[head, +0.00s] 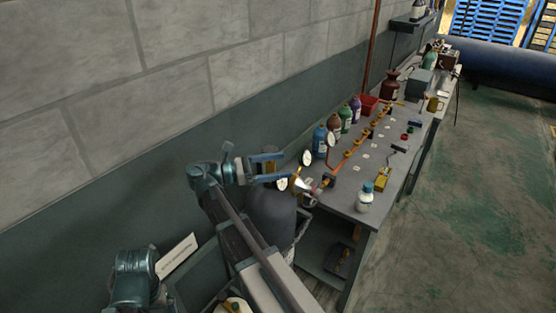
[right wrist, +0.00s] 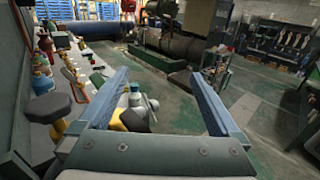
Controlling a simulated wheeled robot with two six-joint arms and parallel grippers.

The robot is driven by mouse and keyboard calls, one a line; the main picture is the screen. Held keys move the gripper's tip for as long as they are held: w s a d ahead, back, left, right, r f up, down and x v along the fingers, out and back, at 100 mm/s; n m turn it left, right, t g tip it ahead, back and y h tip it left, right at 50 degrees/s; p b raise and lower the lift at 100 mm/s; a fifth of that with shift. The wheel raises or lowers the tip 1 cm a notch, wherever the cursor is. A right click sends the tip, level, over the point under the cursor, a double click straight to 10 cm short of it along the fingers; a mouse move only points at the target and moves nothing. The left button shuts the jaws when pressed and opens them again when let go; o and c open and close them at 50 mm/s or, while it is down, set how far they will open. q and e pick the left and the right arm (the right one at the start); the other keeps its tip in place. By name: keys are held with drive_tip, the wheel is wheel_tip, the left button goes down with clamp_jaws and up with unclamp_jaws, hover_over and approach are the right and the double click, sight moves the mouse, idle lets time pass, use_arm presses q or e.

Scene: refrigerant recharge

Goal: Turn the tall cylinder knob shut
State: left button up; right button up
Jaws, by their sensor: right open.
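The tall grey cylinder (head: 272,215) stands at the near end of the bench in the head view. Its top is partly covered by my right gripper and by gauges, and I cannot make out its knob there. My right gripper (head: 282,166) is open above the cylinder's top, its two blue fingers apart. In the right wrist view the open jaws (right wrist: 165,85) frame a yellow and dark part (right wrist: 133,118) low between them; I cannot tell whether it is the knob. Nothing is visibly gripped. My left gripper is not in view.
White-faced gauges (head: 306,157) stand close to the right gripper. The bench (head: 345,205) holds several coloured bottles (head: 320,140) along the wall, a white bottle (head: 365,197) near its front corner and a yellow item (head: 382,179). The floor (head: 460,210) to the right is clear.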

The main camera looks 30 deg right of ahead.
sight(274, 147)
idle(0.3)
drive_tip(key=w+f+n+t+b, duration=0.1)
drive_tip(key=t, duration=0.1)
drive_tip(key=w+f+n+t+h+b, duration=0.1)
drive_tip(key=w+f+n+t+b, duration=0.1)
drive_tip(key=t, duration=0.1)
drive_tip(key=shift+w+a+n, duration=0.1)
drive_tip(key=shift+w+n, duration=0.05)
drive_tip(key=shift+n, duration=0.15)
drive_tip(key=w+a+f+n+t+y+b, duration=0.2)
drive_tip(key=w+a+n+t+b, duration=0.25)
drive_tip(key=t, duration=0.45)
drive_tip(key=shift+n, duration=0.45)
drive_tip(key=x, duration=0.5)
drive_tip(key=p+x, duration=0.1)
drive_tip(key=x, duration=0.4)
drive_tip(key=p+x, duration=0.1)
drive_tip(key=x, duration=0.4)
drive_tip(key=shift+w+d+f, duration=0.1)
drive_tip(key=shift+w+f, duration=0.1)
drive_tip(key=shift+w, duration=0.35)
